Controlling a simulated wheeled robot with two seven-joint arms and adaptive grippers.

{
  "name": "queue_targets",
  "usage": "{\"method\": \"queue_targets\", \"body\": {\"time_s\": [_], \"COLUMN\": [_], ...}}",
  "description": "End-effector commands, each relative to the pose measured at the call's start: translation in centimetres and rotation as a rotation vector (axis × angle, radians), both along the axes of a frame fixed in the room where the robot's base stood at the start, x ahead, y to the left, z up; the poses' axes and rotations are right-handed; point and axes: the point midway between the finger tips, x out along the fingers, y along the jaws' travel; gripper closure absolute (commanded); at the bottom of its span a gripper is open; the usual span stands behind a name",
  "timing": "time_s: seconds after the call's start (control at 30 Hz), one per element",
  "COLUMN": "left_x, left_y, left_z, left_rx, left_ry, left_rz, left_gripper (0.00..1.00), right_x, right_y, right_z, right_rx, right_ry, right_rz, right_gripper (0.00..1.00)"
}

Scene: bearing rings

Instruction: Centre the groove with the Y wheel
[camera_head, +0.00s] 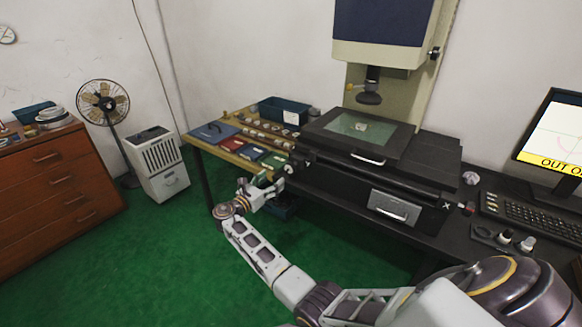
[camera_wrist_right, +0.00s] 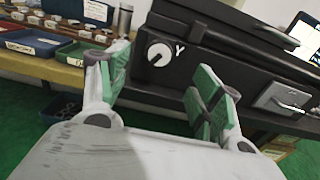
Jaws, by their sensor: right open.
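The Y wheel (camera_wrist_right: 158,52) is a pale round knob with a dark centre, beside a white letter Y on the black stage base. It also shows at the left end of the base in the head view (camera_head: 289,169). My right gripper (camera_head: 268,186) is in front of the wheel; its green-padded fingers (camera_wrist_right: 165,76) are apart, with the wheel showing between them. I see no contact. A small pale part (camera_head: 361,126) lies on the glass stage (camera_head: 345,125) under the lens (camera_head: 370,90). My left gripper is out of view.
The X wheel (camera_head: 468,209) is at the base's right end. A drawer handle (camera_head: 393,209) sticks out of the base front. A wooden bench (camera_head: 237,160) with coloured trays stands left of the stage. A keyboard (camera_head: 535,218) lies at right.

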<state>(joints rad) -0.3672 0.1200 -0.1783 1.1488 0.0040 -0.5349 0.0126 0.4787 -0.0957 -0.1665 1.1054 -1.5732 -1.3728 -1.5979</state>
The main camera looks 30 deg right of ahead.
Motion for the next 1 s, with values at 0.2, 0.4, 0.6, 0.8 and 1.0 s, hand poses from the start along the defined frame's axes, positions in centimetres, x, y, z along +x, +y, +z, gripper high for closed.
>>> {"method": "queue_targets", "body": {"time_s": [0.2,0.4,0.6,0.8,1.0], "left_x": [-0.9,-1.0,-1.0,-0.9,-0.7], "left_y": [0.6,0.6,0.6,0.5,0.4], "left_z": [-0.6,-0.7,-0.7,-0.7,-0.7], "left_rx": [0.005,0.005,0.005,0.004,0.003], "left_ry": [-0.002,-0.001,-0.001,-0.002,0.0], "left_rz": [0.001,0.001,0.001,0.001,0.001], "left_gripper": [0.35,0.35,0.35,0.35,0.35], "right_x": [0.0,0.0,0.1,0.4,1.1], "right_y": [0.3,0.3,0.2,-0.6,-2.4], "right_z": [-0.5,-0.6,-0.6,-0.6,-0.5], "right_rx": [-0.023,-0.025,-0.024,-0.024,-0.025], "right_ry": [0.056,0.058,0.057,0.056,0.056], "right_rz": [0.003,0.003,0.003,0.002,0.002], "right_gripper": [0.35,0.35,0.35,0.35,0.35]}}
